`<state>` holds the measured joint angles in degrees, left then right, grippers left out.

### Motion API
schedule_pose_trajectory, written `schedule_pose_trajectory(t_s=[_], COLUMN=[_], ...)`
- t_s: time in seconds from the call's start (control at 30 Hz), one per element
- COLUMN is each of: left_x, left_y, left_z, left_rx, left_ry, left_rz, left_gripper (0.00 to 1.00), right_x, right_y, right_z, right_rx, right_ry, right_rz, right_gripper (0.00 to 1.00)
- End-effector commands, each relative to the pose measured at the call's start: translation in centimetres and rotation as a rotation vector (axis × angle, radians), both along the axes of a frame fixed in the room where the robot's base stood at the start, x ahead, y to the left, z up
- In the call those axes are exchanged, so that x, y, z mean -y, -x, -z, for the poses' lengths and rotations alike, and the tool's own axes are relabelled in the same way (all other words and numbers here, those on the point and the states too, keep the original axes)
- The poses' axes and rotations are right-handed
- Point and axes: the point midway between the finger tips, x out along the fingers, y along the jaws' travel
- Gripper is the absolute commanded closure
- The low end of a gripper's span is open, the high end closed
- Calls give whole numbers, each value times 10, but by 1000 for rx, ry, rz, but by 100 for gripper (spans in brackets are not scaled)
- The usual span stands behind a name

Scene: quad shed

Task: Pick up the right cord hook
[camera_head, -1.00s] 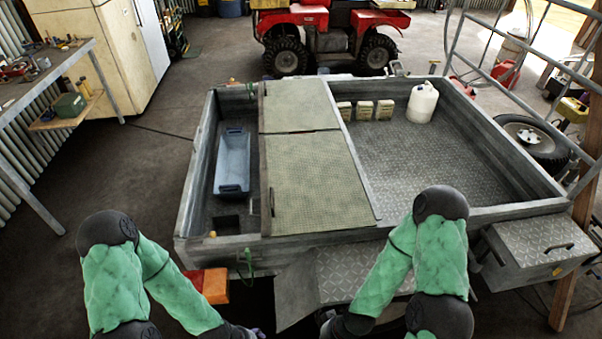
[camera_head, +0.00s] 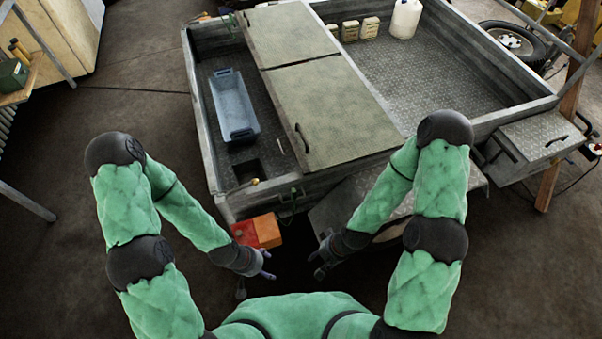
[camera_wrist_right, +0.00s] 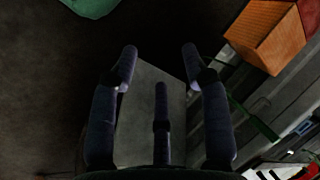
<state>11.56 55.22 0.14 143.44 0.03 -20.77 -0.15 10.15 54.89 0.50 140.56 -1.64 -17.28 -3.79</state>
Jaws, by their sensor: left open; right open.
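A thin green hook-like piece (camera_head: 291,197) hangs at the near wall of the trailer, beside the orange light. A green strip shows at the trailer's edge in the right wrist view (camera_wrist_right: 256,122). I cannot tell for sure that it is the right cord hook. My left gripper (camera_head: 268,265) is open and empty, just below the orange light. My right gripper (camera_head: 322,260) is open and empty, below the green piece and apart from it. In the right wrist view its fingers (camera_wrist_right: 160,52) are spread with nothing between them.
The trailer (camera_head: 310,184) stands ahead with a blue bin (camera_head: 233,105) and closed green lids (camera_head: 330,110). The orange-red light (camera_head: 258,231) sticks out at its near left corner. A diamond-plate step (camera_head: 400,205) lies behind my right forearm. Floor at left is open.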

Motion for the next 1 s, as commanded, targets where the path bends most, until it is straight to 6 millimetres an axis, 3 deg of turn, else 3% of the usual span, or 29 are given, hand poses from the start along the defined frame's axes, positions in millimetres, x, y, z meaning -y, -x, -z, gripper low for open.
schedule_pose_trajectory(t_s=[0.13, 0.27, 0.4, 0.53, 0.63, 0.77, 1.0], left_x=[0, 0, 0, 0, 0, 0, 0], left_y=[0, 0, 0, 0, 0, 0, 0], left_z=[4, 7, 10, 12, 13, 14, 20], left_rx=[0, 0, 0, 0, 0, 0, 0], left_ry=[0, 0, 0, 0, 0, 0, 0], left_rz=[0, -1, -1, -1, -1, -1, -1], left_gripper=[29, 29, 29, 29, 29, 29, 29], right_x=[-23, -44, -61, -70, -74, -75, -75], right_y=[-54, -109, -165, -205, -225, -236, -238], right_z=[-2, -17, -45, -76, -96, -109, -90], right_rx=[115, 226, 311, 340, 338, 329, 324], right_ry=[-4, 26, 99, 180, 227, 258, 261], right_rz=[-379, -827, -1284, -1615, -1779, -1884, -1902], right_gripper=[53, 53, 53, 53, 53, 53, 53])
